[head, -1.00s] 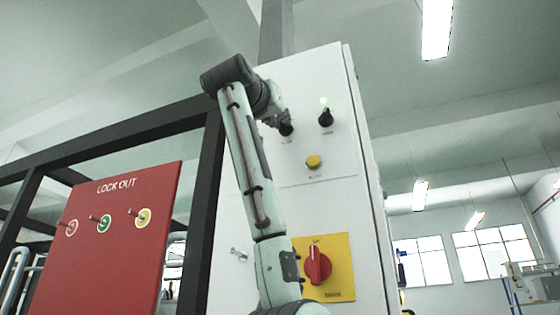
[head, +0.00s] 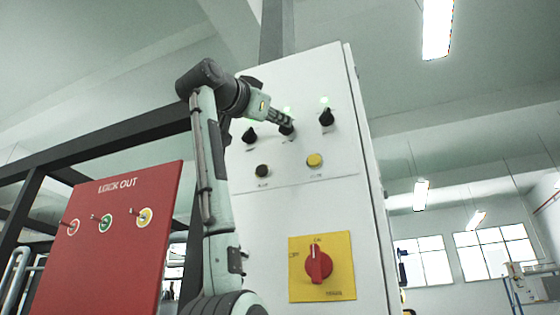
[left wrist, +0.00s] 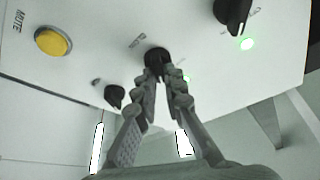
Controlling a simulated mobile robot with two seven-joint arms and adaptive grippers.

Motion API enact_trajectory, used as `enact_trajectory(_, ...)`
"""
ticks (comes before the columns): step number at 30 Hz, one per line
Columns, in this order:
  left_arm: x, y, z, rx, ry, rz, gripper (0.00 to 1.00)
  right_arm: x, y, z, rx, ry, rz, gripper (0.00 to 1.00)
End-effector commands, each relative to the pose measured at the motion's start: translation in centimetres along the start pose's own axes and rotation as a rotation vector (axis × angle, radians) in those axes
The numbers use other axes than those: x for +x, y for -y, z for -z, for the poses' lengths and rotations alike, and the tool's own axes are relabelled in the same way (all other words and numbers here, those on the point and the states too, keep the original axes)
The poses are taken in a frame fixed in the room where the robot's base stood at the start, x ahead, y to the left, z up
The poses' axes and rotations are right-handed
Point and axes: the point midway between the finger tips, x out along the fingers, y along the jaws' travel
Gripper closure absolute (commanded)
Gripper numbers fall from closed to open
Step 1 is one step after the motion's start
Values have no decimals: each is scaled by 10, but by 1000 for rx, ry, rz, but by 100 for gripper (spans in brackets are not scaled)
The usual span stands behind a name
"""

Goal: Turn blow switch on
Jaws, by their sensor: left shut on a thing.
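The white control panel (head: 335,165) carries a row of three black rotary knobs. My left gripper (head: 284,121) reaches in from the left and is shut on the middle knob (head: 287,130), which I take as the blow switch. In the left wrist view both fingers of the gripper (left wrist: 164,76) close around this middle knob (left wrist: 157,57). The short label beside it is too blurred to read surely. A green glow shows next to the middle knob. The right knob (head: 326,117) has a lit green lamp (head: 324,101) above it. The left knob (head: 249,135) stands free.
Below the knobs are a black button (head: 263,171) and a yellow button (head: 314,160). Lower down is a red main switch (head: 318,264) on a yellow plate. A red lockout board (head: 115,245) stands at the left, beside a dark frame (head: 120,130).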

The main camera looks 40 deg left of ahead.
Motion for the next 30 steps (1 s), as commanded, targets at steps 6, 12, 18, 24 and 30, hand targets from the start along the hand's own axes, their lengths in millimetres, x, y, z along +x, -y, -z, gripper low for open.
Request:
enact_trajectory(6,0,0,0,8,1,-4,100,0,0,3,1,-5,0,60)
enact_trajectory(12,0,0,0,7,1,-3,100,0,0,5,1,-8,0,60)
enact_trajectory(18,0,0,0,6,1,-3,70,0,0,5,1,-8,0,60)
enact_trajectory(24,0,0,0,6,0,-3,70,0,-1,5,1,-7,-1,60)
enact_trajectory(30,-12,1,0,5,-2,0,70,1,-2,2,1,-4,-3,60)
